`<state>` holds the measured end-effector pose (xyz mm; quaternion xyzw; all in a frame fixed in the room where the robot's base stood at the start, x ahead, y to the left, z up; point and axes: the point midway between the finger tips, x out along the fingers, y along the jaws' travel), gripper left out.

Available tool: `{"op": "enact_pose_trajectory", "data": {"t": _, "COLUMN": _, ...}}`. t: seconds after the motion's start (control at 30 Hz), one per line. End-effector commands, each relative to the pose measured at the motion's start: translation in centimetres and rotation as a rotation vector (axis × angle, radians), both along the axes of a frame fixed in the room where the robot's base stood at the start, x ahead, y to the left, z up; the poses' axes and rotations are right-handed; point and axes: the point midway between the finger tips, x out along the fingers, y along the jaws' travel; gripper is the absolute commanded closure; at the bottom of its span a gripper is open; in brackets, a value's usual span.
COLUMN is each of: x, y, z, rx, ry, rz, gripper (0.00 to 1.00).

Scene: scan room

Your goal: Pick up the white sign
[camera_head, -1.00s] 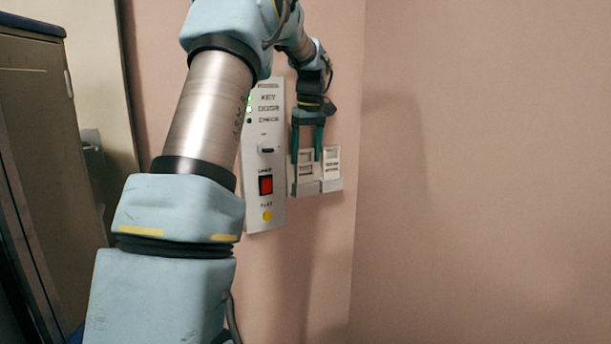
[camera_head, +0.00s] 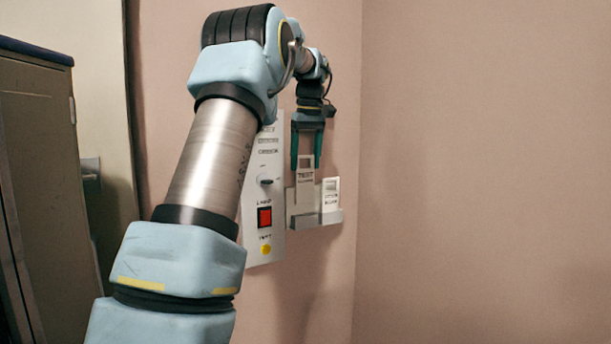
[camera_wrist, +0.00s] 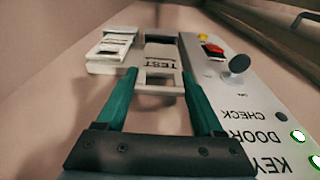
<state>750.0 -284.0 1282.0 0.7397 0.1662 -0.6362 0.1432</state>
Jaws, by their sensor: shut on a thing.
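The white sign (camera_head: 306,176), marked TEST and with a rectangular opening, is between the fingers of my gripper (camera_head: 306,166). It stands upright and higher than the sign beside it. In the wrist view, my gripper (camera_wrist: 158,72) is shut on the sign (camera_wrist: 159,64), one green finger on each side. In the head view its lower end is close to the pale wall holder (camera_head: 316,218). I cannot tell whether the lower edge is fully out of the holder.
A second white sign (camera_head: 331,194) stands in the holder's right part; it also shows in the wrist view (camera_wrist: 111,45). A wall panel (camera_head: 265,241) with a knob, red switch and yellow button is close on the left. A cabinet (camera_head: 40,180) stands farther left. The right wall is bare.

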Motion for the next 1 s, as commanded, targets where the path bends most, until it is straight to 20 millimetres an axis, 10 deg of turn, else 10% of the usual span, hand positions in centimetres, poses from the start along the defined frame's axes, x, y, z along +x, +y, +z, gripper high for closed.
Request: {"op": "enact_pose_trajectory", "data": {"t": 1.0, "x": -19.1, "y": -0.9, "z": -0.1, "rx": 0.0, "ry": -0.001, "rz": 0.0, "gripper": 1.0}}
